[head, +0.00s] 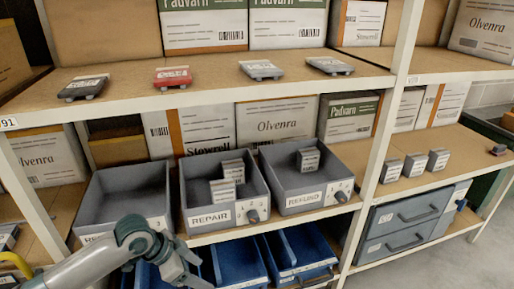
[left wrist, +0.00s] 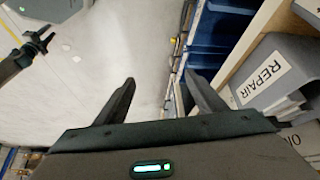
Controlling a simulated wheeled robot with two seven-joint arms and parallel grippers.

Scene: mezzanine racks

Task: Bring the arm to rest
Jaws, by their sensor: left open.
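My left arm (head: 95,264) comes in from the bottom left of the head view, in front of the lower shelf with the grey bins. Its gripper end is low in that view and partly cut off by the bottom edge. In the left wrist view my left gripper (left wrist: 160,80) has its two dark fingers apart, with nothing between them but pale floor behind. A dark arm end, likely my right gripper (left wrist: 38,45), shows at the upper left of the left wrist view, too small to read its jaws.
Grey bins stand on the middle shelf: a blank-looking one (head: 84,218), REPAIR (head: 213,218) and REFUND (head: 306,199). Blue bins (head: 238,259) sit below, close to my left gripper. The upper shelf edge (head: 230,92) overhangs. Clear floor (head: 425,262) lies at the right.

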